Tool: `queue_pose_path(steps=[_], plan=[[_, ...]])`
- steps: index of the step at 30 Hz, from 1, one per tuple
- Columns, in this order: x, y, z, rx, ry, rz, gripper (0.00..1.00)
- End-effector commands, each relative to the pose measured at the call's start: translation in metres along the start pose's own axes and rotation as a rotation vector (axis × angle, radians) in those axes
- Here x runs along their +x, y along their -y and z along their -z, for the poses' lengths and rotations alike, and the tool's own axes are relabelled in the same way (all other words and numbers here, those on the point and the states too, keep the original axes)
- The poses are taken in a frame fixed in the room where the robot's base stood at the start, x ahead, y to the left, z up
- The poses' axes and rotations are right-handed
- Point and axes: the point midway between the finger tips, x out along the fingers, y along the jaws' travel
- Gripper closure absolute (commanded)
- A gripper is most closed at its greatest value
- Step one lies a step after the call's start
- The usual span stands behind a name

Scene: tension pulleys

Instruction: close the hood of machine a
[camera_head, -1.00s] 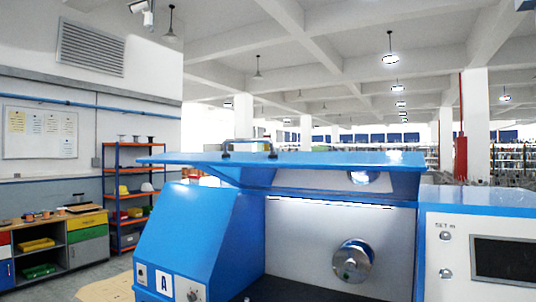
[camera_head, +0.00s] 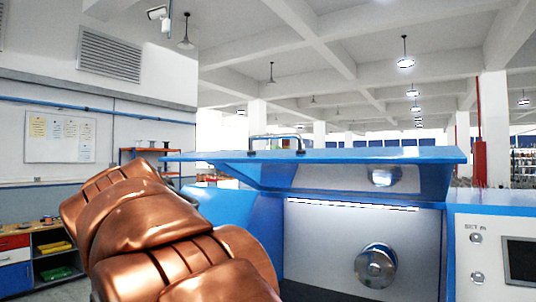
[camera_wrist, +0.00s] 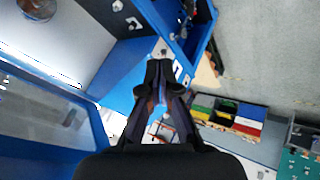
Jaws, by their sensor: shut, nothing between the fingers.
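Machine A has a blue body (camera_head: 235,212) with a pale inner chamber and a round metal chuck (camera_head: 376,265). Its blue hood (camera_head: 410,155) is raised and stands open above the chamber, with a handle (camera_head: 277,137) on top. In the wrist view the hood (camera_wrist: 45,120) fills the lower left, and the chuck (camera_wrist: 38,8) shows at the top left. My gripper (camera_wrist: 160,68) is shut and empty, beside the hood and apart from it, with the blue machine body behind its fingertips. The head view does not show my gripper; my copper arm covers part of the machine's left side.
A control panel with a dark screen (camera_head: 524,260) stands right of the chamber. A low cabinet with coloured drawers (camera_head: 40,260) and an orange rack (camera_head: 150,153) are at the left. Grey floor (camera_wrist: 270,60) shows open at the right of the wrist view.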

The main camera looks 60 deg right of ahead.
Motion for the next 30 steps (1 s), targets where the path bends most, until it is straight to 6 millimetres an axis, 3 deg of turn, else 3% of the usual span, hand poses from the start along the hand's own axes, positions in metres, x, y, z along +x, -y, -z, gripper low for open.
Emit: queue_pose_path(steps=[1, 6, 15, 19, 24, 30], plan=[[-0.004, -0.013, 0.018, 0.037, -0.034, -0.037, 1.0], [-0.033, -0.065, 0.069, 0.166, -0.149, -0.159, 1.0], [-0.096, -0.153, 0.124, 0.417, -0.341, -0.361, 1.0], [-0.127, -0.186, 0.135, 0.534, -0.428, -0.439, 1.0], [-0.164, -0.225, 0.134, 0.689, -0.529, -0.527, 1.0], [-0.193, -0.252, 0.124, 0.823, -0.608, -0.588, 1.0]])
